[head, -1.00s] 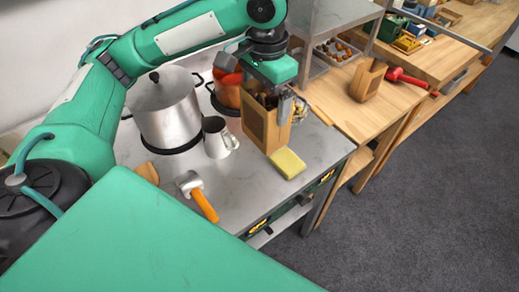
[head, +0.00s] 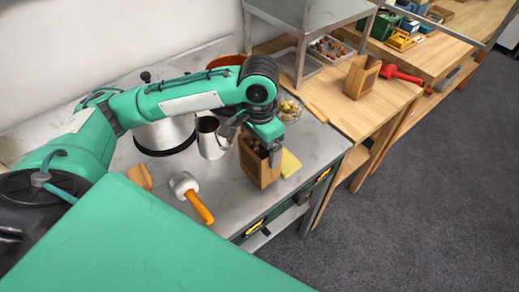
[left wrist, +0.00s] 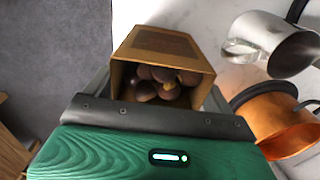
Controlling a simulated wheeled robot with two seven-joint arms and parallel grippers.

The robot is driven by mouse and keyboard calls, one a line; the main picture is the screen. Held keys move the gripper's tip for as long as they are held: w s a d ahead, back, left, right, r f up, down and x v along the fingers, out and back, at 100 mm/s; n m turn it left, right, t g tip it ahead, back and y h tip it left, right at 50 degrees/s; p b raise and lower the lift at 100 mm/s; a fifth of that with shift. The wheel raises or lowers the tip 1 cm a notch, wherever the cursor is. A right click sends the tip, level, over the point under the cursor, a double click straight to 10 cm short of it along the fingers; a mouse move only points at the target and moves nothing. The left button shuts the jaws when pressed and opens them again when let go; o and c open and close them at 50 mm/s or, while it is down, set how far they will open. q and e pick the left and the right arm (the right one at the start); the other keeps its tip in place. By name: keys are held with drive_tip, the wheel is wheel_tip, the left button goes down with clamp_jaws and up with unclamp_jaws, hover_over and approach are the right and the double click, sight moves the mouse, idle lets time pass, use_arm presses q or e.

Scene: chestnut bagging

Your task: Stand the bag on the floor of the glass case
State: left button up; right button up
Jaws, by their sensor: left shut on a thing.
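The brown bag (head: 255,168) is in my left gripper (head: 262,146), over the front part of the steel table. In the left wrist view the bag (left wrist: 165,42) is open-topped and holds several dark chestnuts (left wrist: 160,83). The gripper is shut on it. In the head view the bag looks nearly upright; I cannot tell whether its base touches the table. A grey-framed case (head: 302,42) with posts stands at the back right, apart from the bag; its glass is hard to make out. My right gripper is not in view.
A yellow sponge (head: 291,163) lies just right of the bag. A metal pitcher (head: 211,143), a big pot (head: 165,135) and a mallet (head: 199,205) stand or lie to the left. Another brown holder (head: 362,78) and a red-handled tool (head: 398,75) are on the wooden table.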

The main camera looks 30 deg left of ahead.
use_arm(q)
wheel_tip(320, 180, down, 2)
drive_tip(key=shift+f, duration=0.1)
drive_tip(key=o, duration=1.4)
drive_tip(key=shift+o, duration=0.2)
